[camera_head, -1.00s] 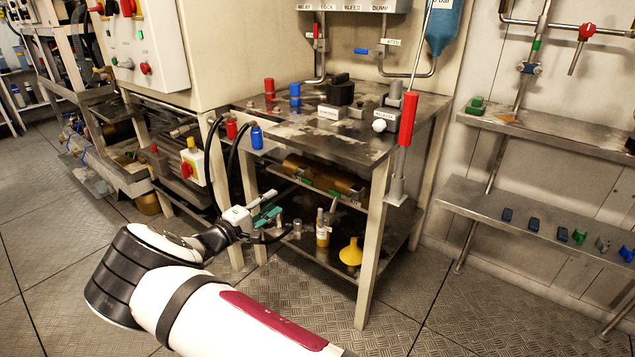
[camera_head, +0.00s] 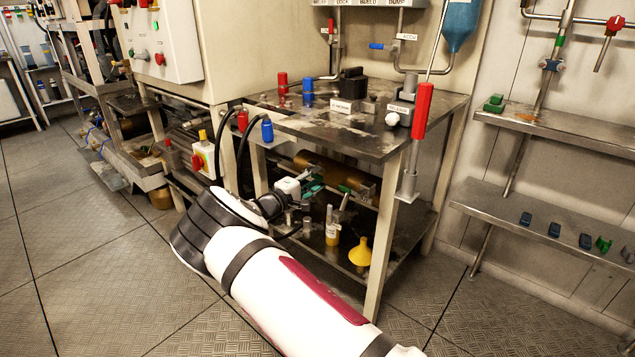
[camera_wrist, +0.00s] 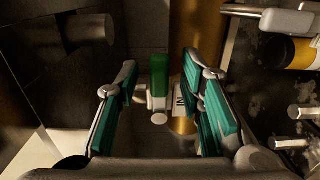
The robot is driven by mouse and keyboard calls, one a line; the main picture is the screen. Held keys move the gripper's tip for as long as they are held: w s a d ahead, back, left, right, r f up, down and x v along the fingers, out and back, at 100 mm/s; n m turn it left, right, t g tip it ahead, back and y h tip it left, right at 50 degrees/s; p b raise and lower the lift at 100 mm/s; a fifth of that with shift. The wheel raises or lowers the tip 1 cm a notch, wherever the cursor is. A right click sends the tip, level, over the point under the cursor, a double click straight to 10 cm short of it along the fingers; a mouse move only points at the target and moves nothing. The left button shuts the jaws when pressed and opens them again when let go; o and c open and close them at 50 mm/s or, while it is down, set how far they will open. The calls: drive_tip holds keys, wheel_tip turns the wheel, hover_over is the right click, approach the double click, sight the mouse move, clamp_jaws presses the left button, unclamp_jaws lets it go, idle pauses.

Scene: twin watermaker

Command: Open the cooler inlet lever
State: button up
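The cooler is a brass cylinder (camera_head: 327,168) under the top of the metal table, and its brass body also shows in the wrist view (camera_wrist: 196,40). In the wrist view a green lever (camera_wrist: 160,75) sits on a pale fitting beside a white tag reading "IN" (camera_wrist: 180,103). My gripper (camera_wrist: 161,80) is open, with one teal-padded finger on each side of the lever. Both fingers look apart from it. In the head view my gripper (camera_head: 310,188) is at the cooler's left end, and I cannot make out the inlet lever there.
The table leg (camera_head: 385,230) and tabletop edge (camera_head: 375,150) are close to the arm. Black hoses (camera_head: 238,150) hang left of the gripper. Floor to the left is clear.

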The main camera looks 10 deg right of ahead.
drive_tip(key=shift+w+d, duration=0.45)
drive_tip(key=shift+d, duration=0.1)
clamp_jaws()
